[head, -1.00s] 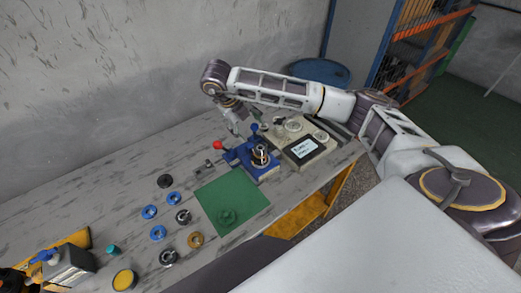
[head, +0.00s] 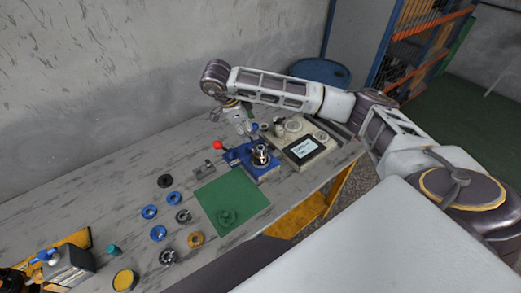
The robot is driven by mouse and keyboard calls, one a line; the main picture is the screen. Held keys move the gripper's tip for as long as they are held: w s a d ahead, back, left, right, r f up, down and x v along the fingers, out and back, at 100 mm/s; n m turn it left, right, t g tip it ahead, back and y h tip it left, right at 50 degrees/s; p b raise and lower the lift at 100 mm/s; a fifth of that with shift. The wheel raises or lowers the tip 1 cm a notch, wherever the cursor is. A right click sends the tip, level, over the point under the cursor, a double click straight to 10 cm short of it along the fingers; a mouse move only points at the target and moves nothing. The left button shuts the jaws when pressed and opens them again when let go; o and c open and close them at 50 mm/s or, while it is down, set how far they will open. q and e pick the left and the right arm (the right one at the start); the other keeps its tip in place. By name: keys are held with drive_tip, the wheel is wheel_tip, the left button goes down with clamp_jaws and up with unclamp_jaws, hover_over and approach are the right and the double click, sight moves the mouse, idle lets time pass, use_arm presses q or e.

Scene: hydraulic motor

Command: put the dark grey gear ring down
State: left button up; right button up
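My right gripper (head: 246,128) hangs just behind a blue fixture (head: 238,155). Its two light fingertips look apart, with nothing visible between them. A dark round part, which may be the dark grey gear ring (head: 261,150), sits on top of the metal stack at the fixture's right end, apart from the gripper. Other dark rings lie on the table: one at the back (head: 165,181), one in the middle (head: 183,216) and one at the front (head: 168,257). They are too small to tell apart surely.
A green mat (head: 238,190) with a green ring (head: 227,217) lies in front of the fixture. Blue rings (head: 149,212) and a bronze ring (head: 196,239) lie left. A red-knobbed lever (head: 218,145) sticks up.

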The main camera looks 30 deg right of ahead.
drive_tip(key=n, duration=0.5)
idle(0.5)
drive_tip(key=p, duration=0.1)
hover_over(260, 147)
drive_tip(key=a, duration=0.2)
drive_tip(key=shift+w+d+f, duration=0.1)
drive_tip(key=shift+d+f, duration=0.05)
drive_tip(key=shift+f, duration=1.85)
drive_tip(key=shift+w+d+f, duration=0.1)
drive_tip(key=shift+f, duration=1.9)
drive_tip(key=shift+s, duration=0.1)
drive_tip(key=shift+a+p+x, duration=0.25)
drive_tip(key=shift+p+x, duration=0.45)
drive_tip(key=shift+x, duration=0.5)
drive_tip(key=shift+p+x, duration=0.3)
drive_tip(key=shift+x, duration=1.15)
drive_tip(key=shift+a, duration=0.1)
